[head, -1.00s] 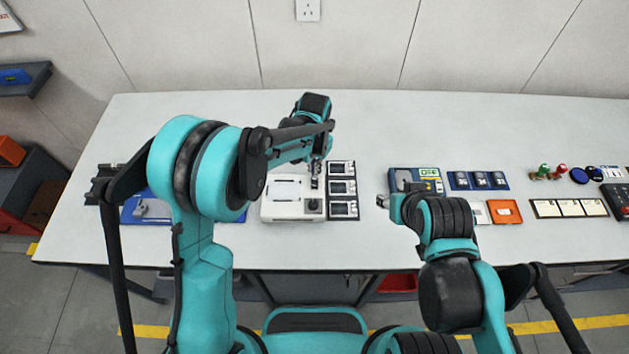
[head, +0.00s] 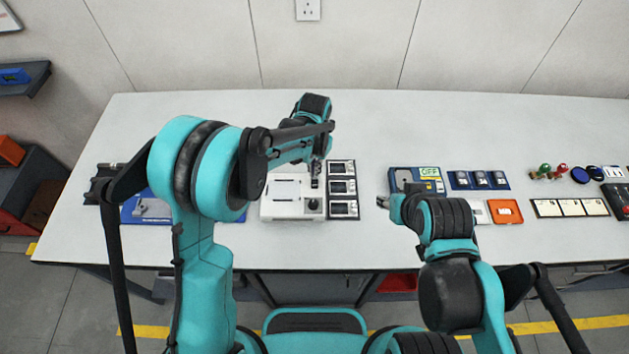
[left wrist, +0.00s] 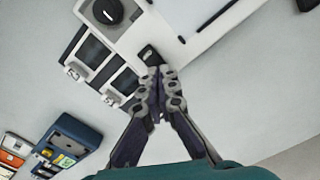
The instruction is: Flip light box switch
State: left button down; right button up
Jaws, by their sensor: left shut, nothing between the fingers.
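The light box (head: 290,208) is a white case with a pale top panel and a black round knob (head: 313,204), in the middle of the bench. In the left wrist view, its dark rocker switch (left wrist: 150,56) sits near the edge of the white case, by the knob (left wrist: 107,11). My left gripper (left wrist: 159,73) is shut and empty, its fingertips right at the switch. I cannot tell whether they touch it. In the head view my left gripper (head: 316,181) is small over the box's right part. My right gripper (head: 384,202) is too small to read, over the bench.
Three framed panels (head: 342,188) stand close along the box's right side. A blue device (head: 402,178) with a green-lettered sign is farther right, near my right arm. A blue tray (head: 135,211) lies left, partly behind my left arm. The bench's back strip is clear.

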pick_arm(q)
jog(key=shift+f+b, duration=0.6)
jog(key=shift+f, duration=0.2)
jog(key=shift+r, duration=0.1)
jog(key=shift+r+p, duration=2.2)
jog(key=shift+r, duration=1.25)
